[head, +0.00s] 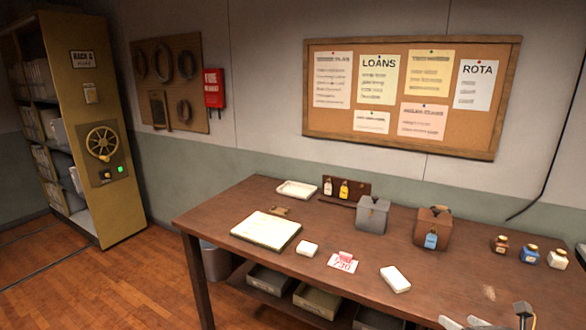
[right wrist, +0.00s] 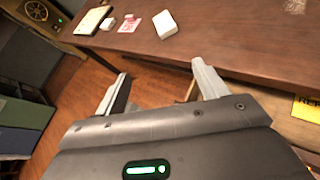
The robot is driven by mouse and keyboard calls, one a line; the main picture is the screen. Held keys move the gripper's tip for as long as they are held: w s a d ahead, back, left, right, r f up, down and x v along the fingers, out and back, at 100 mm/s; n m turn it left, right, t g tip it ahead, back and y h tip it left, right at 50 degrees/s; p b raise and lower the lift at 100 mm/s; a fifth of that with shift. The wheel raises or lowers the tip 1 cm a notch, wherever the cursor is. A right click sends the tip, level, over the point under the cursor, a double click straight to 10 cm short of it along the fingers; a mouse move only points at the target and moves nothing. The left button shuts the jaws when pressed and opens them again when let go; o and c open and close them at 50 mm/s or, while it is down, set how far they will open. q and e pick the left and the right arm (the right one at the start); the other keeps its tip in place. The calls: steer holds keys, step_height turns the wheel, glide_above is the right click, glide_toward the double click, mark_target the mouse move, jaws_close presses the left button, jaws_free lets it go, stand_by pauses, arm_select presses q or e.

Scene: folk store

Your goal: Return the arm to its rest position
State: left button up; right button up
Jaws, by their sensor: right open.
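My right gripper (head: 485,320) shows at the bottom right of the head view, partly cut off by the frame edge. In the right wrist view my right gripper (right wrist: 163,86) has its two fingers wide apart with nothing between them. It is in front of the brown table (right wrist: 235,50), near its front edge, and touches nothing that I can see. My left gripper is not in view.
A shelf rack (head: 90,130) stands left. Floor between them is clear.

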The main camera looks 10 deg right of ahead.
steer(key=s+a+f+m+g+h, duration=0.35)
steer(key=s+a+f+m, duration=0.85)
steer(key=m, duration=0.6)
steer(key=s+a+f+m+g+y, duration=0.35)
steer(key=s+a+m+g, duration=0.25)
steer(key=s+a+m, duration=0.6)
step_height(320, 180, down, 33)
steer(key=d+m+g+b, duration=0.1)
steer(key=d+m+b, duration=0.1)
steer(key=b, duration=0.4)
arm_select(q)
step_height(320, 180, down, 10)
steer(key=b, duration=0.4)
arm_select(e)
steer(key=s+d+f+g+h, duration=0.1)
steer(key=s+d+f, duration=0.1)
steer(key=s+f, duration=1.4)
step_height(320, 180, down, 3)
steer(key=shift+d+f+n, duration=0.15)
steer(key=shift+d+n, duration=0.15)
steer(key=shift+d, duration=0.05)
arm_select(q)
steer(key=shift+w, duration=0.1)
arm_select(e)
steer(key=shift+g, duration=0.25)
